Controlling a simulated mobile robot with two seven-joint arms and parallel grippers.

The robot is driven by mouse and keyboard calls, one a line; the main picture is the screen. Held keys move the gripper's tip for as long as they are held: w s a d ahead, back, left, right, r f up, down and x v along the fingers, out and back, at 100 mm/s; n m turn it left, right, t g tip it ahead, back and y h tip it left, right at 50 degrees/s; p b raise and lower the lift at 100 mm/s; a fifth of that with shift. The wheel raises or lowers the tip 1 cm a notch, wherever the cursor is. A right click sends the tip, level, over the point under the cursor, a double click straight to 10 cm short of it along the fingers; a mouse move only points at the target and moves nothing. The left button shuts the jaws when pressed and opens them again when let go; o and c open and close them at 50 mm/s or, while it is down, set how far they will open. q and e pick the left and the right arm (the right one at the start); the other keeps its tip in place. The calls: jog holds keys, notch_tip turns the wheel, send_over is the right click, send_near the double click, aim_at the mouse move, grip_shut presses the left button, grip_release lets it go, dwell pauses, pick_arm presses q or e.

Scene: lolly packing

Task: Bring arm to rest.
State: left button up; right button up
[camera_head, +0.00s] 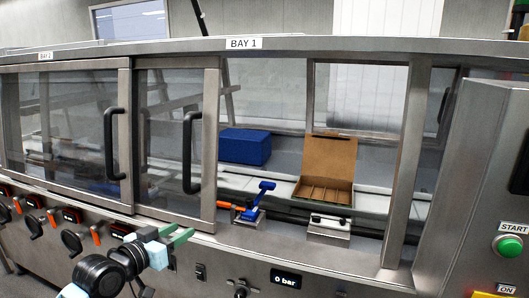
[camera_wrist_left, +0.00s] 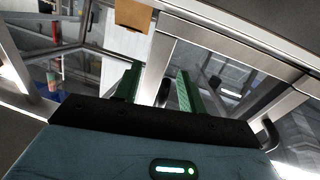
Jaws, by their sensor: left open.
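My left gripper (camera_head: 178,236) is in front of the machine, below the sliding doors, with its green fingers pointing right. In the left wrist view its two green fingers (camera_wrist_left: 158,88) stand apart with nothing held between them. My left arm comes in from the bottom, with its dark wrist joint (camera_head: 98,274) in front of the panel with knobs. My right gripper is not in either view.
Bay 1 is open at the right of the door handle (camera_head: 188,152). Inside are an open cardboard box (camera_head: 327,160), a blue block (camera_head: 245,146) and a blue-handled clamp (camera_head: 254,200). A green start button (camera_head: 509,246) is at the right. Knobs line the front panel.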

pick_arm(q)
jog(key=s+d+f+n+g+y+p, duration=0.2)
jog(key=s+d+f+g+y, duration=0.1)
jog(key=s+f, duration=1.85)
jog(key=s+f+g, duration=0.1)
jog(key=s+f, duration=0.2)
jog(key=s, duration=0.5)
jog(key=s+a+f+g+y+p, duration=0.1)
jog(key=s+f, duration=0.3)
jog(key=s, duration=0.4)
jog(key=s+f+y, duration=0.1)
jog(key=s+f, duration=0.3)
jog(key=s, duration=0.4)
jog(key=shift+s+a+g, duration=0.15)
jog(key=shift+s+g, duration=0.25)
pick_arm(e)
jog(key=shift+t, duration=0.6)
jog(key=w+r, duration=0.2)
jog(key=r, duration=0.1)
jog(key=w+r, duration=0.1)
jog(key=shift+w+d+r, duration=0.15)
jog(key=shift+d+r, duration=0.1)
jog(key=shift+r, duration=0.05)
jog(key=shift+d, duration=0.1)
